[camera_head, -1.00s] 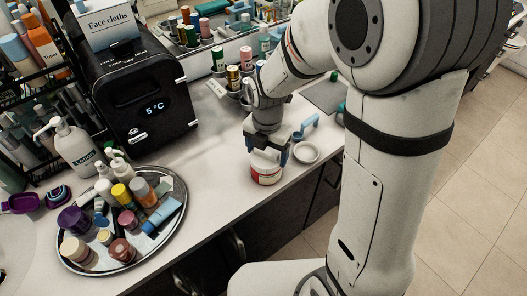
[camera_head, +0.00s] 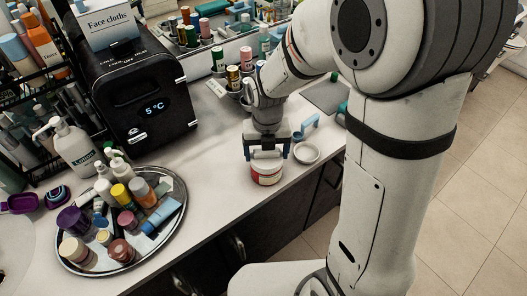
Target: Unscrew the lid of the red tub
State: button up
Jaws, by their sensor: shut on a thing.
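The red tub (camera_head: 267,175) stands upright near the front edge of the counter. It has a red and white side and a pale lid (camera_head: 265,161) on top. My gripper (camera_head: 266,155) points down from above, with one finger on each side of the lid. It is shut on the lid. The lid still sits on the tub, and the gripper hides part of it. I cannot tell how far it is turned.
A small white dish (camera_head: 306,152) lies close to the right of the tub. A round tray (camera_head: 176,190) crowded with bottles and jars stands at the left. A black box with a display (camera_head: 135,85) stands behind it. The counter between tray and tub (camera_head: 215,165) is clear.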

jog(key=shift+s+f, duration=0.15)
jog(key=shift+f, duration=0.05)
jog(key=o, duration=1)
jog(key=shift+r, duration=0.1)
jog(key=shift+o, duration=0.2)
jog(key=shift+r, duration=0.1)
notch_tip(320, 180, up, 8)
jog(key=shift+f, duration=0.15)
